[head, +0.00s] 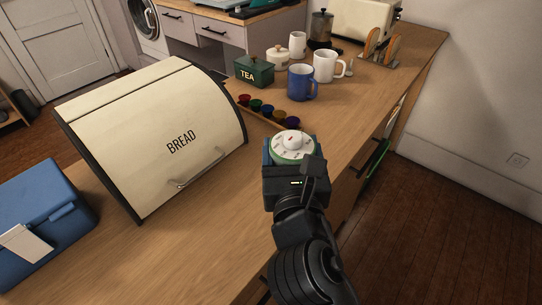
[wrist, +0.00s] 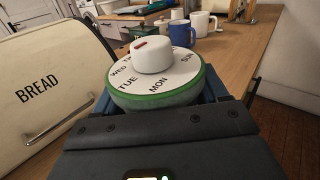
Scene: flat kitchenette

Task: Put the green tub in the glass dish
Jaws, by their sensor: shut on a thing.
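My gripper (head: 294,158) is shut on a round green tub (head: 292,145), the only tub-like green thing I see. The tub has a green rim, a white top marked with weekdays and a white knob. It is held roughly level above the wooden counter, with my arm reaching in from the lower right. In the wrist view the tub (wrist: 155,75) fills the upper middle, and the letters MON, TUE, WED and SUN show. Its underside is hidden by my gripper. I cannot make out a glass dish in either view.
A cream bread bin (head: 150,130) stands left, with a blue box (head: 40,225) nearer. Beyond the tub are a rack of coloured pods (head: 268,112), a blue mug (head: 301,83), white mugs (head: 326,66), a green TEA tin (head: 254,71) and a toast rack (head: 379,50). The counter's right edge is close.

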